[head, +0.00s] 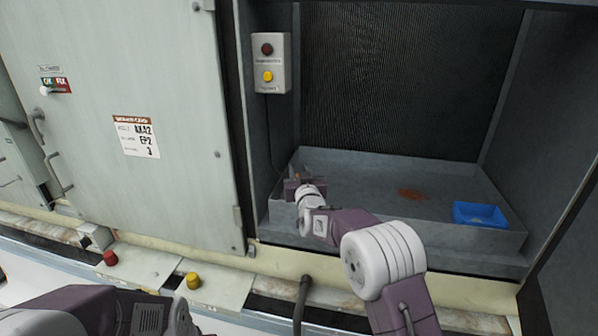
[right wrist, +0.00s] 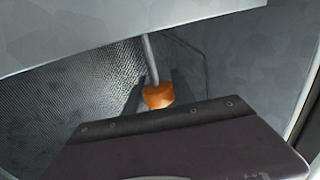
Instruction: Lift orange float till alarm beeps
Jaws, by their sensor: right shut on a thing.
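The orange float (right wrist: 158,95) hangs at the end of a grey rod (right wrist: 150,58) in the right wrist view. Dark fingertips of my right gripper (right wrist: 157,94) stand on both sides of it, shut on it. In the head view my right gripper (head: 296,184) is at the left front corner of the grey basin (head: 360,172) and mostly hides the float. A grey alarm box (head: 271,85) with a dark red lamp (head: 267,49) and a yellow one (head: 267,76) is on the left wall above. My left gripper's jaws are not seen.
A blue tray (head: 480,214) sits in the basin's right end, near a rusty stain (head: 413,194). A pale cabinet door (head: 150,110) stands to the left. Red (head: 110,257) and yellow (head: 193,280) knobs stick up from the front ledge. A ribbed panel (head: 400,80) forms the back.

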